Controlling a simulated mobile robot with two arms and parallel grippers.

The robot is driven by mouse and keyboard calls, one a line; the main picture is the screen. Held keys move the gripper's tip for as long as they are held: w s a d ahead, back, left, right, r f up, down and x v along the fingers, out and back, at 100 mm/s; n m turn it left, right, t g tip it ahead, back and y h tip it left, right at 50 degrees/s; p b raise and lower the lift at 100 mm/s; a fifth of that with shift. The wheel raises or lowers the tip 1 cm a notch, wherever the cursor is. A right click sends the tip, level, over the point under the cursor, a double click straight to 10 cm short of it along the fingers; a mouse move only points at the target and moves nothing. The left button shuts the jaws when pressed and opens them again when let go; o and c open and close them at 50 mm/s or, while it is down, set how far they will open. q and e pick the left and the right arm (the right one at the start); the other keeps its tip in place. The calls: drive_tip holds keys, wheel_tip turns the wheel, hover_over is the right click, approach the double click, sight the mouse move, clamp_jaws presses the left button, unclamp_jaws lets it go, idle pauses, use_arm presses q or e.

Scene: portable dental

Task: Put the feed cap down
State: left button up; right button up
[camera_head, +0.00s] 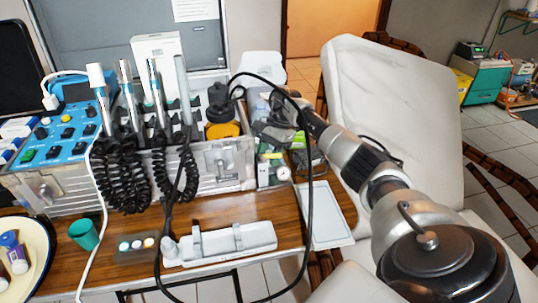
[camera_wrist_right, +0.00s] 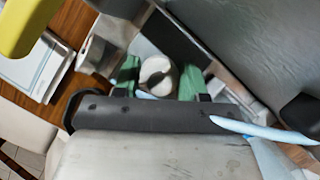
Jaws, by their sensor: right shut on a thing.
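In the right wrist view, a round pale cap (camera_wrist_right: 157,76) with a dark slot sits between the two green fingertips of my right gripper (camera_wrist_right: 158,82). I take it to be the feed cap, and the gripper is shut on it. In the head view my right arm comes in from the lower right, and its gripper (camera_head: 280,135) is at the right end of the dental unit, above cluttered small parts. The cap cannot be made out there. My left gripper is not in view.
The dental unit (camera_head: 75,180) carries several handpieces with coiled black cords. A black hose loops in front of my right arm. A white instrument holder (camera_head: 250,240) and a flat pale tray (camera_head: 330,225) lie nearby. Bare wood (camera_head: 220,210) shows before the unit. A padded chair (camera_head: 390,110) stands right.

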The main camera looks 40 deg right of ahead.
drive_tip(key=o, duration=0.7)
drive_tip(key=shift+o, duration=1)
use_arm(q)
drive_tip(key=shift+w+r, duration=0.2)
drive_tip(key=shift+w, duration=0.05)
